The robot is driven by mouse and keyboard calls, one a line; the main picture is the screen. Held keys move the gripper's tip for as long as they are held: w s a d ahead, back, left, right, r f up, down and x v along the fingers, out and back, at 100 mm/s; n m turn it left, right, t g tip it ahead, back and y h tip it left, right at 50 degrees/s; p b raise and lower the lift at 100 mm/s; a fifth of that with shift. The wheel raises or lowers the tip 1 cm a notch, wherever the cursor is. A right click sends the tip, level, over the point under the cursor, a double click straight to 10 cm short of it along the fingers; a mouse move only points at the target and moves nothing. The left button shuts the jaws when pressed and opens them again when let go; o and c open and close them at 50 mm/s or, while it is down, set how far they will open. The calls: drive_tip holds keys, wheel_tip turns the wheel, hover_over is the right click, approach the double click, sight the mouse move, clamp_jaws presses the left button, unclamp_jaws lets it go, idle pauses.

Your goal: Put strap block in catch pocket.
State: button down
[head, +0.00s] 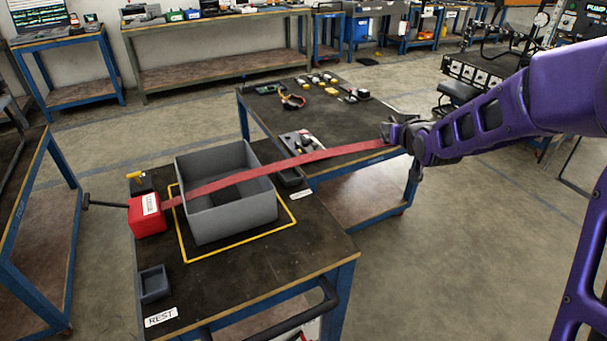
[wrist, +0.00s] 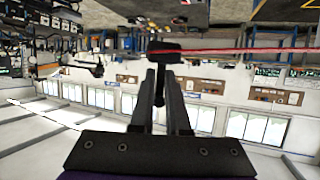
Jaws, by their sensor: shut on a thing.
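My gripper (head: 392,131) is up at the right of the head view, above the far table. It is shut on a small dark block (wrist: 165,50), which I take as the strap block, held at the fingertips in the wrist view. A red strap (head: 320,155) runs from it, taut, down left over the grey bin to a red labelled housing (head: 147,215) on the near cart. A small grey open pocket (head: 153,283) sits by the "REST" label. A dark narrow holder (head: 290,178) lies right of the bin, by an unreadable label. I cannot tell which is the catch pocket.
The open grey bin (head: 235,225) stands inside a yellow outline on the near cart. The far table (head: 330,115) holds a switch panel (head: 301,143) and small parts. A black rod (head: 103,204) sticks out left of the housing.

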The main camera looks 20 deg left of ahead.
drive_tip(key=s+a+n+g+y, duration=0.1)
drive_tip(key=a+n+y, duration=0.1)
drive_tip(key=a, duration=0.7)
drive_tip(key=n+g+y+b, duration=0.2)
drive_tip(key=n+g+b, duration=0.1)
drive_tip(key=b, duration=0.2)
hover_over(290, 178)
wheel_tip(290, 178, down, 10)
drive_tip(key=shift+s, duration=0.1)
drive_tip(key=shift+t, duration=0.3)
drive_tip(key=shift+f+b, duration=0.4)
drive_tip(key=shift+f, duration=2)
drive_tip(key=c, duration=0.9)
unclamp_jaws()
drive_tip(key=shift+d+r, duration=0.1)
drive_tip(key=shift+r, duration=0.15)
drive_tip(key=v, duration=1.1)
drive_tip(key=shift+s+d+r, duration=0.1)
drive_tip(key=shift+s+d, duration=0.1)
drive_tip(key=shift+d, duration=0.1)
